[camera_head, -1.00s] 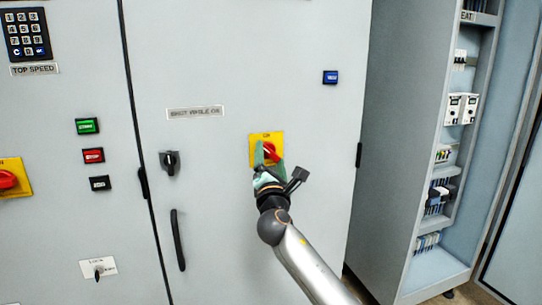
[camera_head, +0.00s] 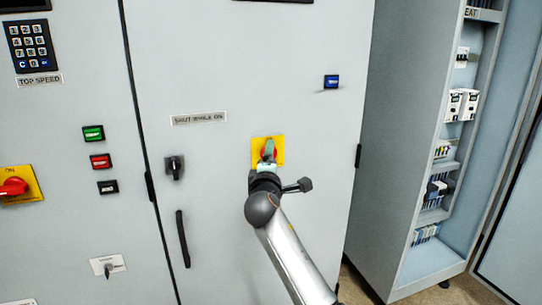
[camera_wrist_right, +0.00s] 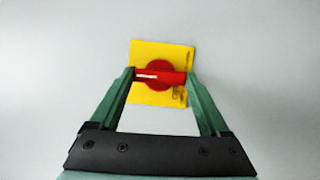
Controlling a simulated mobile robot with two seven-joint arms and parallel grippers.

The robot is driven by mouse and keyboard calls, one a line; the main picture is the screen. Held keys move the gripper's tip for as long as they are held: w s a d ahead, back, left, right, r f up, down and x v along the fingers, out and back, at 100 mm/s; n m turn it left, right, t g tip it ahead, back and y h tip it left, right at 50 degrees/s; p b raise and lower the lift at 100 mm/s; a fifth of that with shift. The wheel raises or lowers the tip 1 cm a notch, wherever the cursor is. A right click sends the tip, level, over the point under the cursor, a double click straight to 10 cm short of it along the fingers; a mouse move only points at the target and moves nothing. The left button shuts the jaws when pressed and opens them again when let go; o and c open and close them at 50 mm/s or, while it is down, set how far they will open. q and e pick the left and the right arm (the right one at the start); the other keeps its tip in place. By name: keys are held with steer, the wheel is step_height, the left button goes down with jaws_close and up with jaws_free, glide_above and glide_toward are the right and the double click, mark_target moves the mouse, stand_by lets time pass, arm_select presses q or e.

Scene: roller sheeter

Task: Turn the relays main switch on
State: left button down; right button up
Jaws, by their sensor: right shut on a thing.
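The main switch is a red rotary knob (camera_wrist_right: 160,76) on a yellow square plate (camera_head: 279,146), mounted on the grey cabinet door. My right gripper (camera_head: 268,151) is at the knob, and its green fingers cover much of it in the head view. In the right wrist view, the fingers of my right gripper (camera_wrist_right: 161,75) press on the two ends of the red handle, which lies level across that picture. The plate's lettering is hidden or too small to read now. My left gripper is not in view.
A black selector knob (camera_head: 174,167) and a long black door handle (camera_head: 182,238) are on the same door, left of my arm. A second red switch (camera_head: 14,187) on yellow is at the far left. An open cabinet (camera_head: 430,262) stands at right.

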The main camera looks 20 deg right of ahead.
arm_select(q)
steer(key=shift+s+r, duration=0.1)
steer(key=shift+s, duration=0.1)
arm_select(e)
steer(key=shift+m, duration=0.3)
steer(key=o, duration=1.2)
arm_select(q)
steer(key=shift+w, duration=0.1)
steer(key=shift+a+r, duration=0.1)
